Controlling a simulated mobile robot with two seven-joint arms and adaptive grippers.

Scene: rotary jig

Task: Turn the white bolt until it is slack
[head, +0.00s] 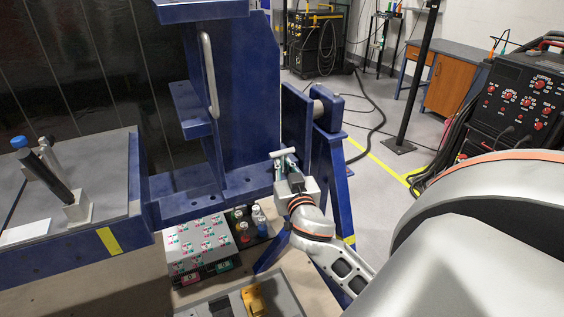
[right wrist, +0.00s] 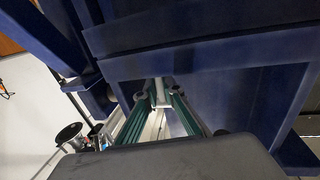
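The white bolt (head: 283,153) shows as a short pale crossbar at the lower right of the blue jig, near its pivot. My right gripper (head: 284,166) reaches it from the front, with its fingertips at the crossbar. In the right wrist view, the two green-sided fingers (right wrist: 158,96) close in on a white piece of the bolt (right wrist: 160,88) between their tips, and they appear to touch it on both sides. The rest of the bolt is hidden by the fingers and the jig. My left gripper is not in view.
The blue jig frame (head: 245,95) rises behind the bolt, with a blue support leg (head: 333,185) to the right. A grey-topped table (head: 105,185) is at left. Below sit a box with coloured markings (head: 197,243) and a grey tray (head: 285,293).

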